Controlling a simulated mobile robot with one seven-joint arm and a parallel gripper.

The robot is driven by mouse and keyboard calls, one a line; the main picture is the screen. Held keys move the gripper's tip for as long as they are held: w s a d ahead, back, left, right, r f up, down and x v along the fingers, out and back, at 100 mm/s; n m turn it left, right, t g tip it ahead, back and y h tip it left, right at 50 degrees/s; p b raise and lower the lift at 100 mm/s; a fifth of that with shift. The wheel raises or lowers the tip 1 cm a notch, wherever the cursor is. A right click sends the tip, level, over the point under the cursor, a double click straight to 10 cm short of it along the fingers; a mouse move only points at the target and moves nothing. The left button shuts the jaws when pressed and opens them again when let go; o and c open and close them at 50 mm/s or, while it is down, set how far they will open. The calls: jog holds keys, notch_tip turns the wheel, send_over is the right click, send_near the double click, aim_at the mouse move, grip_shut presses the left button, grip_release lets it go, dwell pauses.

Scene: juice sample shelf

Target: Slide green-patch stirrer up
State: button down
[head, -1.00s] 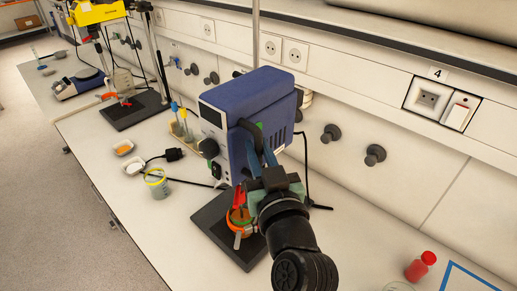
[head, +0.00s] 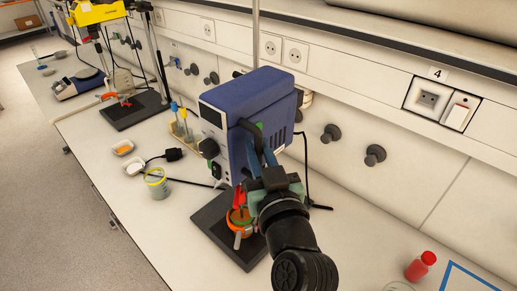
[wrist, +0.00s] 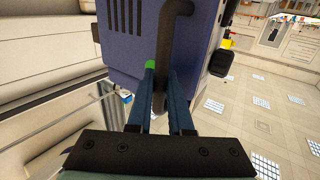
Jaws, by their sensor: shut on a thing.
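In the wrist view, the fingers (wrist: 160,78) lie either side of the dark handle bar, close to the blue housing. My wrist hides part of the stirrer's lower side and base.
Below the stirrer are an orange ring (head: 240,216) and a red clamp part. A yellow stirrer (head: 97,11) stands at the far left. A yellow-banded beaker (head: 157,186), small trays and a cable lie to the left. A red-capped bottle (head: 420,267) stands at the right front.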

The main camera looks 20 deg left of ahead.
notch_tip(320, 180, up, 18)
jog(key=p, duration=0.9)
jog(key=shift+f, duration=0.15)
jog(key=shift+p, duration=0.3)
jog(key=c, duration=1.1)
grip_release()
jog(key=p+v, duration=0.2)
jog(key=v, duration=1.1)
